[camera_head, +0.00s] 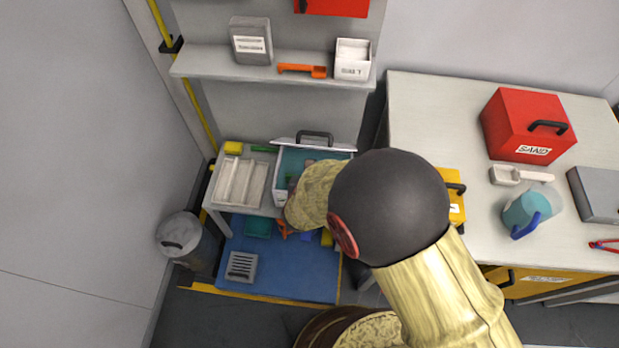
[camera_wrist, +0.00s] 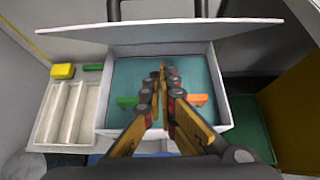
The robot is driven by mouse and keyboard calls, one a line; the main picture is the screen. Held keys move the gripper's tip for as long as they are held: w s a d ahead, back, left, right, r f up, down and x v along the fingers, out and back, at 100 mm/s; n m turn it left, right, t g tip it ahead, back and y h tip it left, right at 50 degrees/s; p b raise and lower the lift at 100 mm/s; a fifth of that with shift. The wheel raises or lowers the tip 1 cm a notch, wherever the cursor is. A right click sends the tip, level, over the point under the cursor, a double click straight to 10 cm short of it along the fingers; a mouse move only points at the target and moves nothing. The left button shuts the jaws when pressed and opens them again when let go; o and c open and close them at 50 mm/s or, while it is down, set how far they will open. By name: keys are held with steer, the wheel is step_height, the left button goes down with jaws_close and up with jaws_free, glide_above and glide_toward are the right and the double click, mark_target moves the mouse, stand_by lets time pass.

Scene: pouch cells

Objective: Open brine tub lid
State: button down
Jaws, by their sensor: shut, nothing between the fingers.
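The brine tub (camera_head: 280,185) stands on the low bench, a pale box with blue-green liquid inside. In the wrist view the tub (camera_wrist: 221,96) fills the middle. Its lid (camera_wrist: 200,34) is raised along the far edge and tilted back, with a dark handle (camera_wrist: 158,8) at the top. The lid (camera_head: 313,144) also shows in the head view, with its dark handle above. My gripper (camera_wrist: 158,72) is shut and empty, with its fingertips over the tub opening, apart from the lid. In the head view my arm hides the gripper and part of the tub.
A white divided tray (camera_head: 241,182) sits left of the tub. A yellow block (camera_head: 233,147) and a green piece (camera_head: 265,148) lie behind the tray. Green and orange pieces (camera_wrist: 197,99) show in the tub. A shelf (camera_head: 215,63) hangs above; a table (camera_head: 430,95) stands right.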

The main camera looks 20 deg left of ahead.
mark_target(315, 135)
steer(key=shift+w+a+r, duration=0.2)
steer(key=shift+w+r, duration=0.3)
steer(key=shift+r, duration=0.15)
steer(key=shift+w+a+r, duration=0.15)
steer(key=shift+w+r, duration=0.35)
steer(key=shift+r, duration=0.1)
steer(key=w+r+g+p, duration=0.1)
steer(key=p, duration=0.3)
steer(key=w+a+r+g+p, duration=0.1)
steer(key=w+r+p, duration=0.1)
steer(key=p, duration=0.1)
steer(key=shift+r+h+p, duration=0.3)
steer(key=shift+p, duration=0.05)
steer(key=w+p, duration=0.1)
steer(key=p, duration=0.1)
steer(key=w+r+g+p, duration=0.1)
steer(key=p, duration=0.2)
steer(key=shift+a+r, duration=0.2)
steer(key=shift+a, duration=0.1)
steer(key=shift+w+a+r+g+p, duration=0.15)
steer(key=shift+w+r+p, duration=0.05)
steer(key=shift+w+p, duration=0.3)
steer(key=shift+w+a+r+g+p, duration=0.15)
steer(key=shift+w+p, duration=0.3)
steer(key=shift+w, duration=0.05)
steer(key=shift+s+f, duration=0.1)
steer(key=shift+f, duration=0.05)
